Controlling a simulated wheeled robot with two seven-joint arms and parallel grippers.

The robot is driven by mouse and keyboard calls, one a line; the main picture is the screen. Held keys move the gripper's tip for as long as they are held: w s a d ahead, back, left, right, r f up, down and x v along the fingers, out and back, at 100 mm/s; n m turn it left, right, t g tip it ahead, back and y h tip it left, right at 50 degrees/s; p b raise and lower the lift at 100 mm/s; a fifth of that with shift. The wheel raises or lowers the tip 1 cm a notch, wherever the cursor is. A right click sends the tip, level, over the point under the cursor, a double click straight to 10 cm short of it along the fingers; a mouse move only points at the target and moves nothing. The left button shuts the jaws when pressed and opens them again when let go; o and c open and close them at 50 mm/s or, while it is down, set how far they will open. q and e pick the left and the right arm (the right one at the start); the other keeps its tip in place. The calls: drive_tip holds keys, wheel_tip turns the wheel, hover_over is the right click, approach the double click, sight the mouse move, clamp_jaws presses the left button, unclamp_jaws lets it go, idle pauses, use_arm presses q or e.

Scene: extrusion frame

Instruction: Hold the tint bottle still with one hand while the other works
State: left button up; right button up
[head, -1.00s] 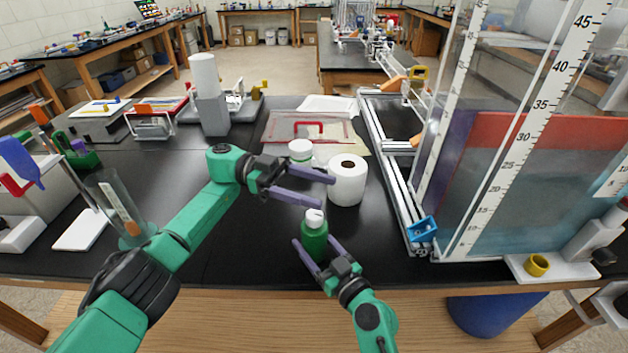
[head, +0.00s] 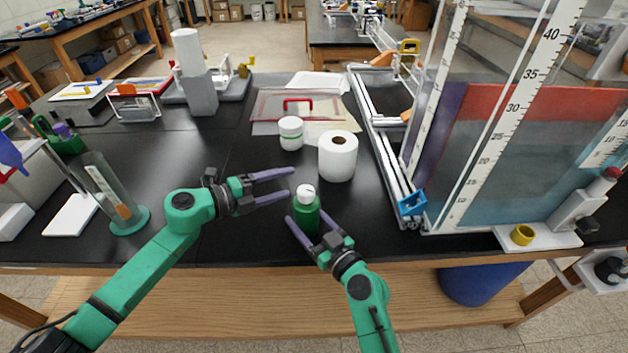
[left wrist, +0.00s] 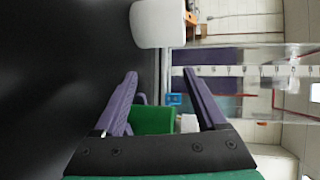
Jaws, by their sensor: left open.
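The tint bottle (head: 306,217), green with a white cap, stands upright near the front edge of the black bench. My right gripper (head: 306,216) comes from the front with a finger on each side of the bottle; whether the fingers press on it I cannot tell. My left gripper (head: 291,183) is open and empty, just left of the bottle and behind it, with its fingers pointing right. In the left wrist view the green bottle (left wrist: 153,120) shows beyond the open fingers, partly hidden by the gripper.
A white paper roll (head: 338,160) and a white-lidded jar (head: 291,134) stand behind the bottle. A metal-framed clear tank (head: 520,150) with rulers is on the right. A glass cylinder (head: 104,190) stands at left. Bench between cylinder and left gripper is clear.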

use_arm(q)
drive_tip(key=s+m+t+y, duration=0.1)
drive_tip(key=m, duration=0.1)
drive_tip(key=s+a+m+t+y, duration=0.1)
drive_tip(key=s+m, duration=0.1)
drive_tip(key=s+m+t, duration=0.1)
drive_tip(key=m, duration=0.1)
drive_tip(key=shift+s+a+f+m+t+y, duration=0.25)
drive_tip(key=shift+s+a+m+t+y, duration=0.05)
drive_tip(key=shift+s+m+t+y, duration=0.1)
drive_tip(key=s+r+m+t, duration=0.1)
drive_tip(key=s+r+m, duration=0.1)
drive_tip(key=s+m, duration=0.1)
drive_tip(key=m+t, duration=0.1)
drive_tip(key=m, duration=0.3)
approach(311, 187)
drive_tip(key=f, duration=0.1)
drive_tip(key=shift+h, duration=0.3)
drive_tip(key=x, duration=1.2)
drive_tip(key=shift+w+a, duration=0.2)
drive_tip(key=shift+a, duration=0.05)
clamp_jaws()
